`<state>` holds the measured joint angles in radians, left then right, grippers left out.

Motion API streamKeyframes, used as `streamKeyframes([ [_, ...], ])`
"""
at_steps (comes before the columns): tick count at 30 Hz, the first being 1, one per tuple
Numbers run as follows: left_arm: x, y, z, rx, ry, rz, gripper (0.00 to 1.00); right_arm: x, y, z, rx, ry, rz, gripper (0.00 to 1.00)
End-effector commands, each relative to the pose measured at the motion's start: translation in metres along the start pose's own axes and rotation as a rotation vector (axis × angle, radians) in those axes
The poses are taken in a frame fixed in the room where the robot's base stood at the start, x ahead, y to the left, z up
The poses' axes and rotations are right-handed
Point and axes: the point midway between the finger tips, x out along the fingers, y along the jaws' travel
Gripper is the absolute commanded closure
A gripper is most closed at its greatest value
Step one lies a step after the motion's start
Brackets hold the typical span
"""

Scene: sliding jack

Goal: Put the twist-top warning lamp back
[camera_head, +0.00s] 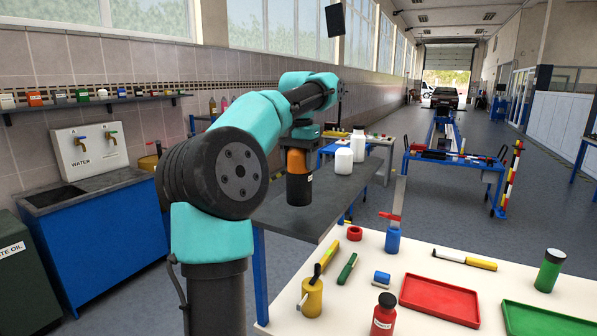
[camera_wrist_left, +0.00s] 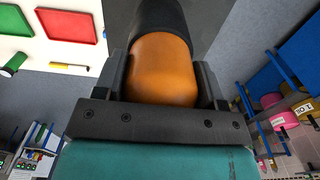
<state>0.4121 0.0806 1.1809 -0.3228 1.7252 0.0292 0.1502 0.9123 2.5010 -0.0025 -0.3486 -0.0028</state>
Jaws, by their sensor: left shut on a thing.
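The twist-top warning lamp (camera_head: 299,186) has an orange dome and a black base with a small label. It is upright, dome up, over the dark grey bench top (camera_head: 290,218). I cannot tell whether its base touches the bench. My left gripper (camera_head: 299,146) comes down from above and is shut on the orange dome. In the left wrist view the dome of the lamp (camera_wrist_left: 162,75) sits between the two fingers, with the black base beyond it. My right gripper is not in view.
Two white bottles (camera_head: 350,153) stand on the bench behind the lamp. A white table (camera_head: 440,256) at the front right holds a red tray (camera_head: 440,299), a green tray (camera_head: 545,320), a yellow oil can (camera_head: 312,298), a red bottle (camera_head: 384,315) and a green canister (camera_head: 550,270).

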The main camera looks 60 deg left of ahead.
Motion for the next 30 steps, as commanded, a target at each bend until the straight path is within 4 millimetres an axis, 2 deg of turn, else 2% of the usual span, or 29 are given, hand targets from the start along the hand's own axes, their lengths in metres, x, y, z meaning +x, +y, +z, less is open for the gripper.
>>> streamKeyframes([
  [3,0.002,-0.009,-0.015,-0.002,-0.001,-0.001,0.91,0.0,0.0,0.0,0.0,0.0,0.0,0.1],
  [6,0.002,-0.013,-0.022,-0.001,0.0,-0.001,0.91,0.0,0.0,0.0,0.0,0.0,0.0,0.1],
  [17,0.003,-0.014,-0.023,0.0,0.0,0.0,0.91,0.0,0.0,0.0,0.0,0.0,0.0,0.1],
  [20,0.008,-0.014,-0.023,0.0,-0.002,-0.001,0.91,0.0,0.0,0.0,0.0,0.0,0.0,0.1],
  [27,0.034,-0.014,-0.023,0.001,-0.001,-0.001,0.91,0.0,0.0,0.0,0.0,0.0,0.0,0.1],
  [30,0.038,-0.014,-0.023,0.0,0.0,-0.001,0.91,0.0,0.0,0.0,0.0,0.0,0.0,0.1],
])
